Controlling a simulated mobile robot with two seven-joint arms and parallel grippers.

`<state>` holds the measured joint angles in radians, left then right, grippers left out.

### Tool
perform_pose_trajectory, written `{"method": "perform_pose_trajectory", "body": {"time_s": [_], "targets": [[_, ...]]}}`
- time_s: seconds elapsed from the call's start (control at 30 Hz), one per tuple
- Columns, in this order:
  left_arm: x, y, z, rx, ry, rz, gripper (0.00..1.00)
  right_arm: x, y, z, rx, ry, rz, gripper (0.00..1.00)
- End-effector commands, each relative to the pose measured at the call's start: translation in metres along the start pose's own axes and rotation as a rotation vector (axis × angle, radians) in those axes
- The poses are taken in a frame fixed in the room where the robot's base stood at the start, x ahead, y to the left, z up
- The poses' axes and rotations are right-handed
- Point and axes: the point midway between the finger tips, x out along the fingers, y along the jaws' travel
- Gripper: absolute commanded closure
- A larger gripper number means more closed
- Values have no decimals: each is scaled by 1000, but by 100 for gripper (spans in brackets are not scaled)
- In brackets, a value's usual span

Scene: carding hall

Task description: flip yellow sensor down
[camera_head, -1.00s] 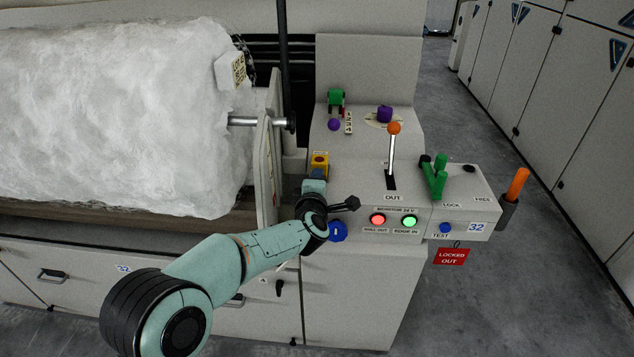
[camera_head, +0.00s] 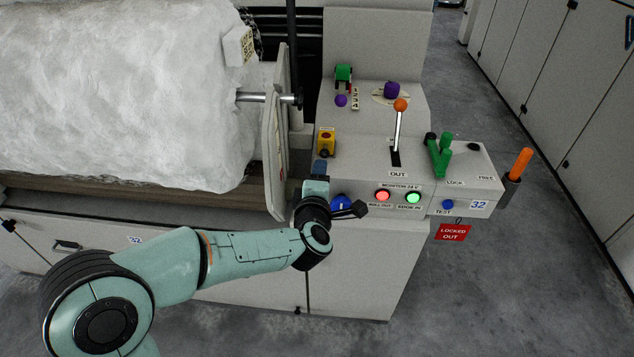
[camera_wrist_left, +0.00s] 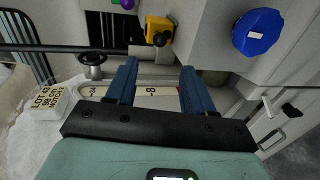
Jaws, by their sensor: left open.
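The yellow sensor (camera_head: 326,140) is a small yellow block with a dark round part low on its front, on the left side of the grey control console (camera_head: 360,160). It also shows in the left wrist view (camera_wrist_left: 158,28), beyond the fingertips. My left gripper (camera_head: 320,168) is just below and in front of the sensor in the head view, apart from it. In the left wrist view my left gripper (camera_wrist_left: 158,70) has its two blue fingers spread, with nothing between them. My right gripper is not in view.
A blue knob (camera_head: 341,202) sits close to my left wrist; a black lever (camera_head: 350,210) sticks out beside it. An orange-topped lever (camera_head: 398,125) and green handle (camera_head: 440,158) stand to the right. A fibre roll (camera_head: 120,90) and upright plate (camera_head: 276,140) are left.

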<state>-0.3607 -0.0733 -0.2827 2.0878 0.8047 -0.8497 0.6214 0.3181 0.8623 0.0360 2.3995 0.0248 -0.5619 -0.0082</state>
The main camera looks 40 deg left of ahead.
Motion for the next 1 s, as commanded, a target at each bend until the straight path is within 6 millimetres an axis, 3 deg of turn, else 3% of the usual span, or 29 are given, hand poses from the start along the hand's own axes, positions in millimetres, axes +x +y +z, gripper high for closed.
{"method": "perform_pose_trajectory", "body": {"time_s": [0.1,0.23,0.83,0.93,1.0], "targets": [[-19,1,0,-1,-1,1,47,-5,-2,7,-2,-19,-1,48],[-29,0,0,-1,0,1,47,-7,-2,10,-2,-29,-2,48],[-32,-1,0,1,0,0,47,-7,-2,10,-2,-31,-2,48],[-29,-12,6,48,-13,-14,47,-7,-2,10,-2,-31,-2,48],[-23,-34,16,139,-40,-43,47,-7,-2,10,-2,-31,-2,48]]}}
